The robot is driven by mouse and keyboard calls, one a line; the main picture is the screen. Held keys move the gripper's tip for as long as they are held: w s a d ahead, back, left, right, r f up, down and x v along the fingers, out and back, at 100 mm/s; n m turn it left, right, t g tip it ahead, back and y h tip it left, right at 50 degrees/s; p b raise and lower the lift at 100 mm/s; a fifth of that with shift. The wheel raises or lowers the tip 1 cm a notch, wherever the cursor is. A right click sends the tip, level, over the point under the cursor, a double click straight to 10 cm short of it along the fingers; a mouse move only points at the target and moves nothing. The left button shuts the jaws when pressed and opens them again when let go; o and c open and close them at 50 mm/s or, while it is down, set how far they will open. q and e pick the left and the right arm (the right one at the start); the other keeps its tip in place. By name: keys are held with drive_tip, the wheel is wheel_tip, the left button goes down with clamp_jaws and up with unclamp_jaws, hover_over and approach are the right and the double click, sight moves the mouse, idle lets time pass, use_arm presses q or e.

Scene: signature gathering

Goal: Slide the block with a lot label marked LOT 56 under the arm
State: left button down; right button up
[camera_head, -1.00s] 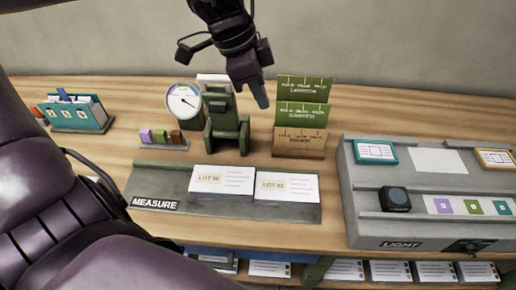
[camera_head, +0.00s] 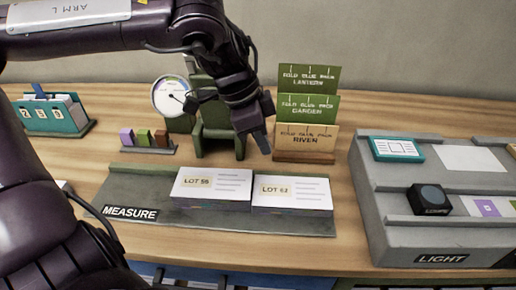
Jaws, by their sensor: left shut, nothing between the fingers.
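Two white paper blocks lie side by side on the grey tray (camera_head: 145,187) marked MEASURE. The left block (camera_head: 213,186) has a lot label that reads like LOT 56, its last digit slightly unclear. The right block (camera_head: 291,193) has a label that looks like LOT 62. Behind them stands a green gauge stand (camera_head: 217,137) with a round white dial (camera_head: 169,96); my left arm partly hides its upper part. My left gripper (camera_head: 263,143) is shut and empty, pointing down above and behind the blocks, apart from both. My right gripper is not in view.
A card rack (camera_head: 304,157) with green and tan signs stands just right of my gripper. Small coloured blocks (camera_head: 144,136) and a teal card box (camera_head: 55,116) are at left. A grey LIGHT station (camera_head: 400,232) fills the right. Bare wood lies between tray and station.

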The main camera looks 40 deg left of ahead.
sight(249, 175)
use_arm(q)
drive_tip(key=b+x, duration=0.1)
drive_tip(key=x, duration=0.7)
drive_tip(key=shift+a, duration=0.1)
drive_tip(key=shift+s+a+r+p, duration=0.2)
drive_tip(key=shift+s+a+p, duration=0.15)
drive_tip(key=shift+s+a, duration=0.55)
drive_tip(key=shift+s+a+f, duration=0.1)
drive_tip(key=shift+s+a, duration=0.25)
drive_tip(key=shift+a, duration=0.3)
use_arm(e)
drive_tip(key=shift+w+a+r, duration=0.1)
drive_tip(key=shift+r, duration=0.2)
use_arm(q)
drive_tip(key=shift+a, duration=0.1)
drive_tip(key=shift+s+a+p, duration=0.6)
drive_tip(key=shift+a+p, duration=0.05)
drive_tip(key=shift+p, duration=0.15)
drive_tip(key=shift+s+a, duration=0.15)
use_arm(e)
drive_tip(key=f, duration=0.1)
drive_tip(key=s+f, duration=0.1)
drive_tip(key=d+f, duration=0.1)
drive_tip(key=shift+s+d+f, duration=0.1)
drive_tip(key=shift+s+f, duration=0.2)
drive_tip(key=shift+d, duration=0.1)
